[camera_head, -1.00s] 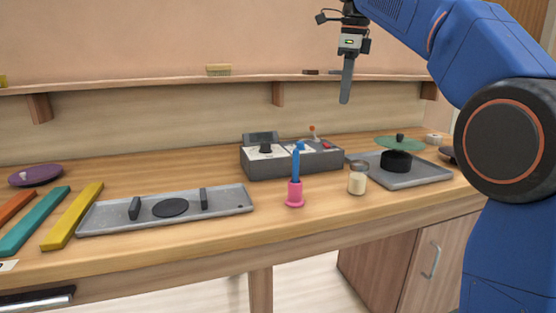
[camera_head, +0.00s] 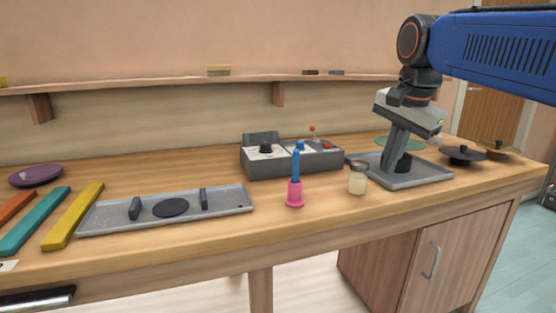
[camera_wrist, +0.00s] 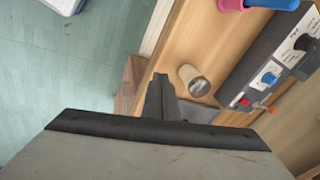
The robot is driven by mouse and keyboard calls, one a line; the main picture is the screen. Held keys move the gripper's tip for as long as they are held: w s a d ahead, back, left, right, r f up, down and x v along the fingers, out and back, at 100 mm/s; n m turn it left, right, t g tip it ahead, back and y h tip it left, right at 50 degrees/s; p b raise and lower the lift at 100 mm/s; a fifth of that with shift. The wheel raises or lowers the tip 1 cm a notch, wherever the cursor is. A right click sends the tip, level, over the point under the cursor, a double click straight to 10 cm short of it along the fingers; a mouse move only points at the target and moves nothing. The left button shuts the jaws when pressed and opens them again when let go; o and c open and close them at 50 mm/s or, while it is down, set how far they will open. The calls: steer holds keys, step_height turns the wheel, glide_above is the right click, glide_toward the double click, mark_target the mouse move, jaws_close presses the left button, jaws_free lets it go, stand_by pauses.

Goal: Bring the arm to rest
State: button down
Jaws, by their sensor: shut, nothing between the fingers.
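My gripper (camera_head: 388,180) is shut and empty. In the wrist view my gripper (camera_wrist: 160,80) shows as dark closed fingers beside a small jar (camera_wrist: 193,80). I cannot tell the exact gap between the fingertips and the tray. My blue arm reaches in from the upper right.
The cream jar (camera_head: 357,181), the pink and blue handled tool (camera_head: 295,190) and the grey control box (camera_head: 290,159) stand left of my gripper. Dark lids (camera_head: 462,155) lie to the right. A long grey tray (camera_head: 220,200) is farther left. The wall shelf (camera_head: 150,84) runs behind.

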steer(key=s+d+f+n, duration=0.2)
steer(key=s+f+n, duration=0.3)
steer(key=s+f, duration=0.5)
steer(key=s+d+f+n+t, duration=0.1)
steer(key=s+d+f+n, duration=0.1)
steer(key=s+f+n, duration=0.4)
steer(key=s+f, duration=0.4)
steer(key=f, duration=0.6)
steer(key=shift+f, duration=0.15)
